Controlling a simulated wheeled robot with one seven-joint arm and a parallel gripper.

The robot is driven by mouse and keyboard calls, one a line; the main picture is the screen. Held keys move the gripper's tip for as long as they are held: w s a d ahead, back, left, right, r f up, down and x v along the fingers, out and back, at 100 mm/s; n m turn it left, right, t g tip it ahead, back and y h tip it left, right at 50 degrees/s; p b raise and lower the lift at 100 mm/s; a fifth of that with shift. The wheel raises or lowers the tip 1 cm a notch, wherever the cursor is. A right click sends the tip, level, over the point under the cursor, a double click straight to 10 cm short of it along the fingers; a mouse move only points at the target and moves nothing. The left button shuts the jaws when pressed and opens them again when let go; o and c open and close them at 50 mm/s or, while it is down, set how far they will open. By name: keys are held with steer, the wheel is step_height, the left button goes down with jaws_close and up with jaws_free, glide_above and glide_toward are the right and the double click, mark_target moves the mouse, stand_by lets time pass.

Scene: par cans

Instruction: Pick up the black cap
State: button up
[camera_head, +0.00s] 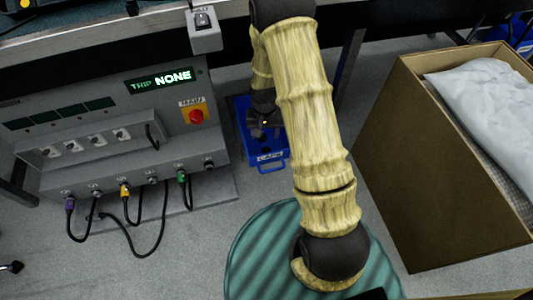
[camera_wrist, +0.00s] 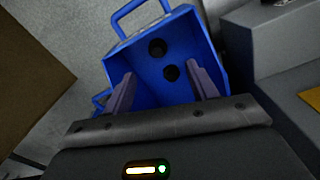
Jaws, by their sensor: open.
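A blue bin (camera_wrist: 190,38) labelled "CAPS" holds two small round black caps, one black cap (camera_wrist: 157,47) nearer its handle and another black cap (camera_wrist: 171,72) close beside it. In the head view the blue bin (camera_head: 269,157) stands on the floor, partly covered by my arm. My gripper (camera_wrist: 162,88) is open, its two fingers apart over the bin with the caps between and beyond them. Nothing is between the fingertips. In the head view my gripper (camera_head: 264,122) is small and dark above the bin. Its height above the caps is hard to tell.
A grey power panel (camera_head: 120,130) with cables and a red main switch (camera_head: 196,115) stands left of the bin. A large cardboard box (camera_head: 430,165) with a pale bag is at the right. The bin's walls and handle (camera_wrist: 141,14) surround the caps.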

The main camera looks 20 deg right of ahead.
steer(key=b, duration=0.2)
glide_above(266, 148)
steer(key=f, duration=0.4)
steer(key=shift+s+a+f, duration=0.1)
steer(key=shift+a+f, duration=0.05)
steer(key=shift+a, duration=0.05)
steer(key=f+b, duration=0.3)
steer(key=shift+d+f+b, duration=0.25)
steer(key=shift+d+b, duration=0.05)
steer(key=shift+b, duration=0.1)
steer(key=shift+f+b, duration=0.65)
steer(key=shift+f, duration=0.25)
steer(key=shift+r, duration=0.1)
steer(key=c, duration=1.1)
